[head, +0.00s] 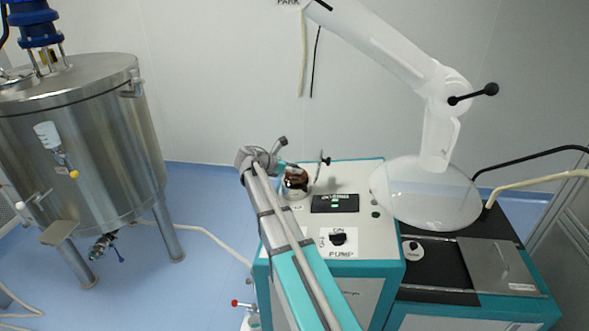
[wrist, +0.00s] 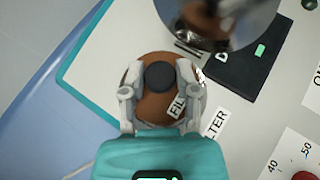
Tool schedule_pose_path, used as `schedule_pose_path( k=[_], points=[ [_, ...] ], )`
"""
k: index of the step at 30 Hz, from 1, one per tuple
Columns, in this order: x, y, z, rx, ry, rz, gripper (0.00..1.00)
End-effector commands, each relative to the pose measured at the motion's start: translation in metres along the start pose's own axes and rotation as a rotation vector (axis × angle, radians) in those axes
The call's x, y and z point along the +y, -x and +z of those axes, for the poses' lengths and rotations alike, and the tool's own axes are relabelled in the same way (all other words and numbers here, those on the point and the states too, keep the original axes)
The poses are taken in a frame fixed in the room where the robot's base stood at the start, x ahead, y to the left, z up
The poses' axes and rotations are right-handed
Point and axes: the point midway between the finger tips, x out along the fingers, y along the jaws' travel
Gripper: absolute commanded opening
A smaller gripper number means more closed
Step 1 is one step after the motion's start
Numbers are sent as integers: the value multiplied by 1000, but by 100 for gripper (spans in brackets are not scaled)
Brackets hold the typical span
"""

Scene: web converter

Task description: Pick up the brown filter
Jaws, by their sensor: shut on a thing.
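The brown filter (wrist: 152,106) is a round brown piece with a black knob (wrist: 159,76) on top and a partly hidden label. In the wrist view my gripper (wrist: 160,73) has one finger on each side of the knob and is shut on the filter. In the head view the filter (head: 296,180) shows at the back left of the white machine top, at the end of my arm. My fingertips are hard to make out there. I cannot tell whether the filter is seated or lifted.
The white machine top (head: 365,222) carries a dark panel with a green display (head: 335,203) and a pump knob (head: 338,239). A shiny round metal part (wrist: 235,25) is close beyond the filter. A clear hood (head: 425,195) hangs to the right. A steel tank (head: 85,150) stands left.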

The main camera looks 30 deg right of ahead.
Motion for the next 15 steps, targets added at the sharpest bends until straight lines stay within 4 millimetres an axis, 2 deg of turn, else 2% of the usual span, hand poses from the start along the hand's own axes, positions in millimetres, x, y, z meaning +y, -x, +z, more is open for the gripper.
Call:
schedule_pose_path(
  k=[1, 6, 15],
  points=[
    [0, 5, 10, 0, 0, 0, 0],
    [0, 11, 23, 0, 0, 0, 0],
    [0, 17, 36, 0, 0, 0, 0]
  ],
)
